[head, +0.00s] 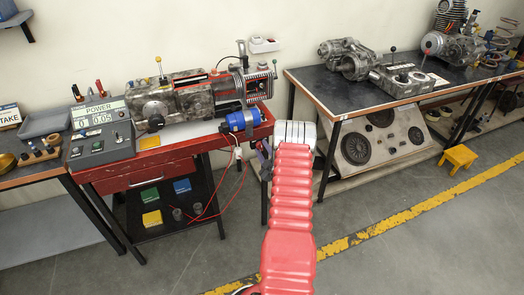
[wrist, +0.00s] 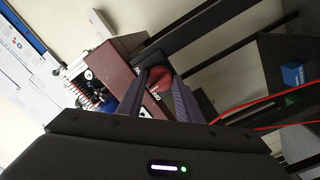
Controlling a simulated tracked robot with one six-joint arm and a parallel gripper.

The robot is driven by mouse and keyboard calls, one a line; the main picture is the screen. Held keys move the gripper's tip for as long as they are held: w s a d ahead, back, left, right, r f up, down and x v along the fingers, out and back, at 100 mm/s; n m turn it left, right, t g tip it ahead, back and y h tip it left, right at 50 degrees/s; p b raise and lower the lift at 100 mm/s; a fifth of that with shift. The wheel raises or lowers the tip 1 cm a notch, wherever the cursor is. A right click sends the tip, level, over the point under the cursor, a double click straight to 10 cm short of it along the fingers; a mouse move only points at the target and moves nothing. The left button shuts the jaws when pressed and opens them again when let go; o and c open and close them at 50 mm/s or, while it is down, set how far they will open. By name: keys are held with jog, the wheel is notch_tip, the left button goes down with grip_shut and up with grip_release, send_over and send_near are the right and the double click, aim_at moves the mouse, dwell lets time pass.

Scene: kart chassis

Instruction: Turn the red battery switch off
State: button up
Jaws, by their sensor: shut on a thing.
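The red battery switch (wrist: 160,76) is a round red knob near the middle of the wrist view. The dark fingers of my gripper (wrist: 163,84) reach up to it and are shut on it, one on each side. White lettering shows beside the knob, but I cannot read the switch's position surely. In the head view my red arm reaches to the right end of the red test bench (head: 180,150); its white wrist is beside the bench corner. The switch and the fingertips cannot be made out clearly there.
A blue motor (head: 240,121) sits on the bench's right end, with red cables (head: 215,212) hanging below. A control box (head: 100,138) marked POWER stands at left. A second workbench (head: 330,98) with metal parts stands right of my arm. Open floor lies in front.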

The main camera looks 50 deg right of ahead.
jog(key=n, duration=0.4)
jog(key=shift+w+a+f+n, duration=0.15)
jog(key=shift+w+a+n, duration=0.05)
jog(key=shift+w+n, duration=0.1)
jog(key=shift+s+n, duration=0.1)
jog(key=shift+n, duration=1.6)
jog(key=o, duration=1)
jog(key=shift+s+d, duration=0.1)
jog(key=shift+d, duration=0.05)
jog(key=shift+s, duration=0.1)
jog(key=shift+s+a, duration=0.3)
jog(key=shift+s, duration=0.3)
jog(key=v, duration=1.2)
jog(key=shift+a, duration=0.15)
